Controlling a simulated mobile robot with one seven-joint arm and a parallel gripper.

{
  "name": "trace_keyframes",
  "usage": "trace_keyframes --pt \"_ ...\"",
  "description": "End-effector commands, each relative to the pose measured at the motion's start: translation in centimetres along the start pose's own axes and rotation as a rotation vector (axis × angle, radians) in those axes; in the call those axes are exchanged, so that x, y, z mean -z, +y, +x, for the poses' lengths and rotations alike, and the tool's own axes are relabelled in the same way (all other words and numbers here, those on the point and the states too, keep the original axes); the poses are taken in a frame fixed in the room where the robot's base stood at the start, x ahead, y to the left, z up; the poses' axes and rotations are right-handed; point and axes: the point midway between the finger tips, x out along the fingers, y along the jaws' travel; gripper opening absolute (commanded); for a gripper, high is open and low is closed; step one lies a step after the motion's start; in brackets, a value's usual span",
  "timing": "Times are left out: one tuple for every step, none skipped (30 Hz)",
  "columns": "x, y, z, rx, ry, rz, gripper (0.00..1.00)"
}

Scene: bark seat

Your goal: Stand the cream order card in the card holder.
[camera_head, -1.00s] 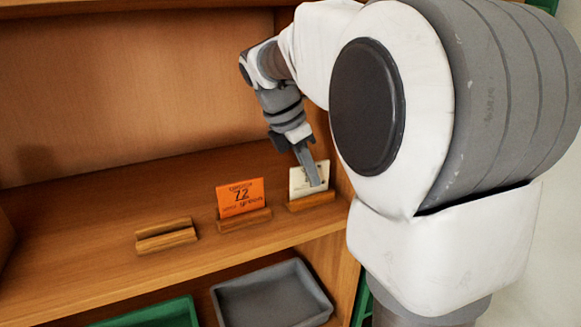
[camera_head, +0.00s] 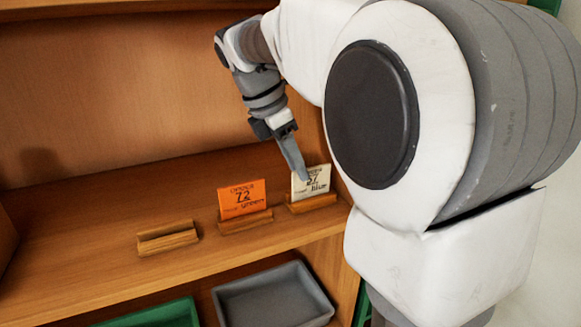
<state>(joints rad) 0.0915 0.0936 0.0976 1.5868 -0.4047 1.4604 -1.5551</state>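The cream order card (camera_head: 319,182), with dark print, stands upright at the right wooden card holder (camera_head: 313,204); its lower edge appears to be in the slot. An orange card (camera_head: 242,198) stands in the middle wooden holder (camera_head: 245,221). The left wooden holder (camera_head: 168,238) is empty. My gripper (camera_head: 303,176) points down at the upper left part of the cream card, with its fingers overlapping the card's left edge in this view. The fingers line up as one, so I cannot tell their gap or whether they touch the card.
The holders stand in a row on a wooden shelf (camera_head: 85,250), with a side wall close to the right holder. Below are a grey tray (camera_head: 275,298) and a green tray (camera_head: 150,316). The shelf around the left holder is clear.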

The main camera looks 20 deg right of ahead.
Motion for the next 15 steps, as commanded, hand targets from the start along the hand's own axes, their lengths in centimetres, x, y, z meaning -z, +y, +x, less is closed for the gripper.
trace_keyframes --pt "1.4 0.1 -0.4 -0.004 -0.001 -0.005 0.39" --pt "2.1 0.1 -0.7 -0.003 -0.001 -0.005 0.39" --pt "3.0 0.1 -1.1 -0.004 -0.001 -0.005 0.39" --pt "3.6 0.0 -1.3 -0.004 -0.001 -0.005 0.39" --pt "4.2 0.1 -1.6 -0.003 -0.001 -0.004 0.39" --pt "5.0 0.1 -1.9 -0.003 -0.001 -0.004 0.39" --pt "5.5 0.0 -2.1 -0.003 -0.001 -0.004 0.39" --pt "6.0 0.0 -2.3 -0.003 -0.001 -0.004 0.39" --pt "6.6 0.0 -2.6 -0.002 -0.001 -0.002 0.39" --pt "7.0 0.0 -2.8 -0.002 -0.001 -0.002 0.39" --pt "7.4 0.0 -3.0 -0.002 -0.001 -0.001 0.39" --pt "7.8 0.0 -3.1 -0.003 -0.001 -0.001 0.39" --pt "8.0 0.0 -3.3 -0.003 -0.001 -0.001 0.39" --pt "8.2 0.0 -3.4 -0.002 -0.001 -0.001 0.39" --pt "8.4 0.0 -3.4 -0.001 -0.001 0.0 0.39"
